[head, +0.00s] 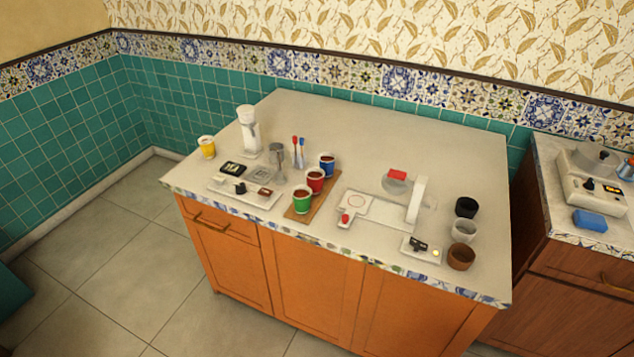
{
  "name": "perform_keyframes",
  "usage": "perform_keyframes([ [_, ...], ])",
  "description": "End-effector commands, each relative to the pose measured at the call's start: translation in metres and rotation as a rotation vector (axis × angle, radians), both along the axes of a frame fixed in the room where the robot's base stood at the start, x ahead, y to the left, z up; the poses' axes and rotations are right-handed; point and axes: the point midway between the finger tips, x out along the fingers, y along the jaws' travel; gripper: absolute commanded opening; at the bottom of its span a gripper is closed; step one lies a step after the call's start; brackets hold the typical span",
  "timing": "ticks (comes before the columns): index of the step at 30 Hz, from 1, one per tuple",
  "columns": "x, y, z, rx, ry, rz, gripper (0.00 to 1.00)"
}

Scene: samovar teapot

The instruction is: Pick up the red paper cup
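The red paper cup (315,182) stands upright on a narrow brown wooden board (296,216) on the counter. It is the middle one of three cups in a slanting row. A green cup (302,200) stands close in front of it and a blue cup (326,165) close behind it. My gripper is not in view, and nothing is seen touching the red cup.
A white device (412,203) stands right of the board. Left are a scale-like tray (262,196), a white grinder-like appliance (248,133) and a yellow cup (207,147). Black, white and brown cups (461,257) line the right side. The counter's back (370,130) is clear.

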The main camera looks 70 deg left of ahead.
Motion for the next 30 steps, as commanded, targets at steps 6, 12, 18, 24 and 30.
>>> perform_keyframes([
  [6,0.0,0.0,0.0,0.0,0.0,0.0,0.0],
  [12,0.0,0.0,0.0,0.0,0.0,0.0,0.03],
  [18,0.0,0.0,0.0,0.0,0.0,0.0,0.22],
  [24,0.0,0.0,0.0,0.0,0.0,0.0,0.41],
  [30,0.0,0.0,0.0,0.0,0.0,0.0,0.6],
])
